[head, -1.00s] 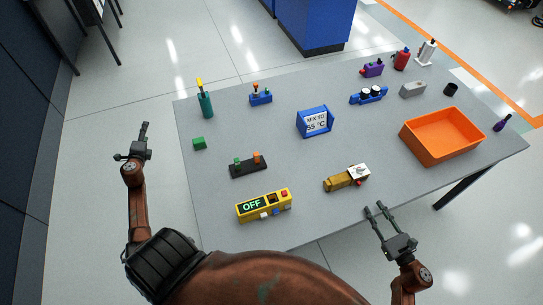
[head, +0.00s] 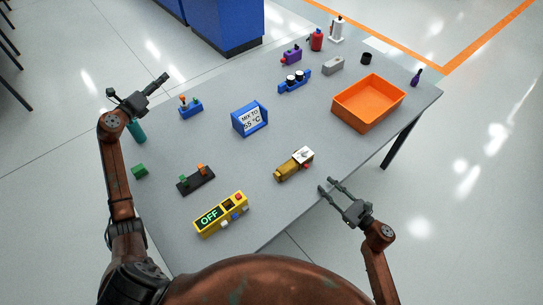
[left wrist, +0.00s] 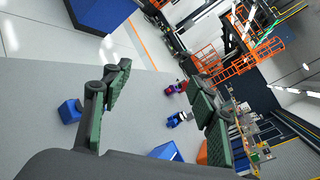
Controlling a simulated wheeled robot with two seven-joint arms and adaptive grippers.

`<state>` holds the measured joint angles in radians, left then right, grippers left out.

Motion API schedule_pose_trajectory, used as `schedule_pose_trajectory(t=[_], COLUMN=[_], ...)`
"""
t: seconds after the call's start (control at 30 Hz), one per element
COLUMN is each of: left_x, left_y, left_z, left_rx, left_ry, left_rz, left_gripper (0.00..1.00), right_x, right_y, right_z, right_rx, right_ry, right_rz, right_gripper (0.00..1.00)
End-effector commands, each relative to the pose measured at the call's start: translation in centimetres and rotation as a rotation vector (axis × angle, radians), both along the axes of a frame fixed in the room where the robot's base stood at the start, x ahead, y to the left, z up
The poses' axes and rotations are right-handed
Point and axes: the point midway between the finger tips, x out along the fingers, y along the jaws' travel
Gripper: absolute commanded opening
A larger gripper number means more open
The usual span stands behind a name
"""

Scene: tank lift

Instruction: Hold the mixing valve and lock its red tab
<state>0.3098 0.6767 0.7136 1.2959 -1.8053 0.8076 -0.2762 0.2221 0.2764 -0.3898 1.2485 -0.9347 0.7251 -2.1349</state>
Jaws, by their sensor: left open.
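The mixing valve (head: 288,170) lies on the grey table near its front edge. It has a brass-coloured body, a white block at its right end and a small red tab (head: 306,167) on that end. My right gripper (head: 327,185) is open and empty at the table's front edge, right of the valve and apart from it, fingers pointing toward it. My left gripper (head: 148,88) is open and empty, raised over the table's back left corner, far from the valve. Its spread fingers (left wrist: 158,95) also show in the left wrist view, with nothing between them close by.
A yellow box reading OFF (head: 221,214) and a black base with buttons (head: 196,180) stand left of the valve. An orange bin (head: 345,118) is at the right. A green bottle (head: 137,131) is partly hidden behind my left arm.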

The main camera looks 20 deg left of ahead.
Motion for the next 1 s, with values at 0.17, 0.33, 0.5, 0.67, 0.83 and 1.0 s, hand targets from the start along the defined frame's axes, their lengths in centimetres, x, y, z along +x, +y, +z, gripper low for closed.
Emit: schedule_pose_trajectory(t=[0.17,0.33,0.5,0.67,0.83,1.0], left_x=[4.9,8.1,9.8,10.1,8.6,5.4], left_y=[-9.1,-18.2,-27.7,-36.6,-45.7,-52.7], left_z=[-0.5,-1.5,-2.8,-4.5,-7.0,-10.5], left_rx=[0.007,0.02,0.054,0.109,0.208,0.353], left_ry=[0.066,0.144,0.24,0.355,0.513,0.711], left_rz=[-0.175,-0.343,-0.513,-0.671,-0.838,-0.97], left_gripper=[0.54,0.54,0.54,0.54,0.54,0.54], right_x=[0.0,0.0,0.0,0.0,0.0,0.0], right_y=[0.0,0.0,0.0,0.0,0.0,0.0], right_z=[0.0,0.0,0.0,0.0,0.0,0.0], right_rx=[0.0,0.0,0.0,0.0,0.0,0.0], right_ry=[0.0,0.0,0.0,0.0,0.0,0.0], right_rz=[0.0,0.0,0.0,0.0,0.0,0.0], right_gripper=[0.29,0.29,0.29,0.29,0.29,0.29])
